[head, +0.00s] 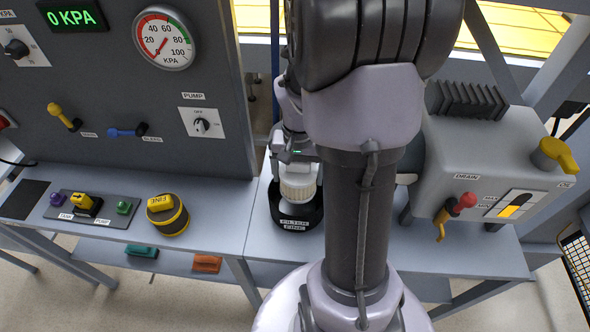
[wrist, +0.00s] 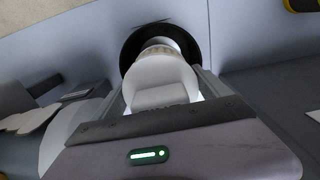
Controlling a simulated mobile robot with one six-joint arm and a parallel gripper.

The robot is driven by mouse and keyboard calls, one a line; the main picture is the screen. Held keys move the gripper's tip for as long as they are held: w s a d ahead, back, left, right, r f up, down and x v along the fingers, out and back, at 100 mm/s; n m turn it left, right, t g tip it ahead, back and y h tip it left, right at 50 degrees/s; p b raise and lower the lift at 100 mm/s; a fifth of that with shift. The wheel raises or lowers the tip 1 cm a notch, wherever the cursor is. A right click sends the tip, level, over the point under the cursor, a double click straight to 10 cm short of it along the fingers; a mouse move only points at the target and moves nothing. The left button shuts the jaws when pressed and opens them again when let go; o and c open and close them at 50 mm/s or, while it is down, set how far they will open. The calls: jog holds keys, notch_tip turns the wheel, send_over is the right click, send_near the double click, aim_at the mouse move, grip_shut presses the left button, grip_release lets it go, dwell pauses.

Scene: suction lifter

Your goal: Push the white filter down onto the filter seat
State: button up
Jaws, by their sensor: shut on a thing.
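The white filter (head: 298,189) is upright at the black filter seat (head: 295,216), its lower end within the seat's outline. I cannot tell how deep it sits. My gripper (head: 296,165) is above the seat, pointing down, shut on the filter's top. In the wrist view the filter (wrist: 160,80) shows its white top and handle block between the fingers of my gripper (wrist: 165,92). The dark ring of the seat (wrist: 130,48) shows behind it. My arm hides part of the bench to the right of the seat in the head view.
A yellow-and-black round part labelled FINE (head: 168,214) stands left of the seat. A dark panel with a gauge (head: 164,38) and levers rises behind it. The bench between the FINE part and the seat is clear.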

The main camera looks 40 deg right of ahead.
notch_tip(320, 180, down, 6)
jog(key=b, duration=0.5)
jog(key=shift+f, duration=0.2)
jog(key=shift+f, duration=0.15)
dwell(0.4)
jog(key=shift+f, duration=0.45)
jog(key=shift+f, duration=0.2)
jog(key=shift+f, duration=0.4)
jog(key=shift+f, duration=0.1)
dwell(0.5)
jog(key=o, duration=1.1)
